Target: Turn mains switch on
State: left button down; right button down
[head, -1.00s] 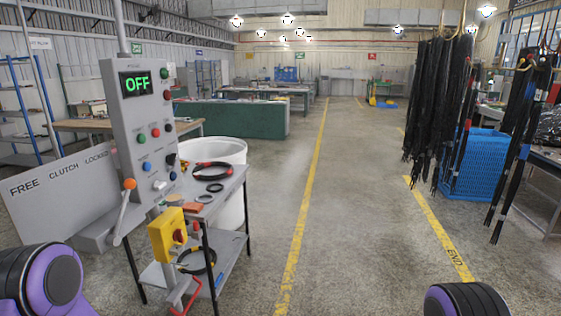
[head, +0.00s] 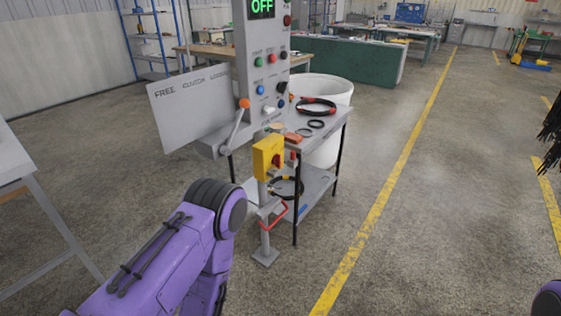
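The mains switch looks to be the yellow box (head: 268,156) with a red rotary handle (head: 277,159), mounted low on the post of the grey control panel (head: 262,60). The panel's green display (head: 261,8) reads OFF and is partly cut off at the top. My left arm, purple and black, comes in from the lower left and stands in front of and below the yellow box. Its gripper is hidden or out of frame. Only a small bit of my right arm shows at the lower right edge, and its gripper is out of view.
A lever with an orange knob (head: 244,103) sits beside the CLUTCH sign plate (head: 190,105). A small table (head: 334,121) with hoses and rings stands behind the box, beside a white tub (head: 338,90). A red bracket (head: 275,217) is below.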

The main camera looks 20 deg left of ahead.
aim_at(276, 159)
jog(key=u, duration=0.05)
jog(key=k, duration=0.4)
jog(key=z, duration=0.8)
jog(key=i, duration=1.15)
jog(key=u, duration=0.7)
jog(key=i, duration=0.6)
jog(key=u, duration=0.4)
